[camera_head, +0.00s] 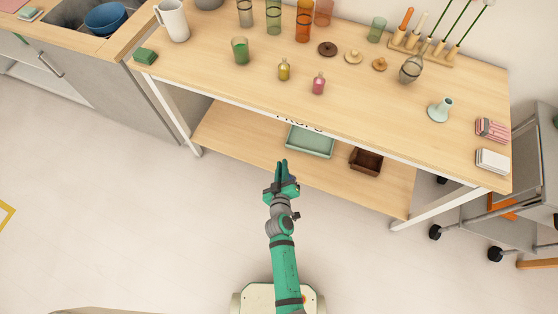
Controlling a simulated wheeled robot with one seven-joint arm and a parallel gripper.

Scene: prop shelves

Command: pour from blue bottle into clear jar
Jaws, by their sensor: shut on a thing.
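My gripper (283,169) is in front of the table's long front edge, over the lower shelf area in the picture. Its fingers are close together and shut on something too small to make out. I cannot pick out a blue bottle on the table. A clear, slightly brownish glass vessel with a dark band (246,13) stands at the back of the table, cut by the top edge of the view; I cannot tell whether it is the clear jar. Small yellow (284,70) and pink (318,84) bottles stand upright mid-table, apart from my gripper.
The wooden table (370,115) also holds a green glass (240,51), an orange glass (303,22), a white pitcher (173,20) and a pale green candlestick-like piece (440,109). A green tray (310,141) and brown box (366,161) sit on the lower shelf.

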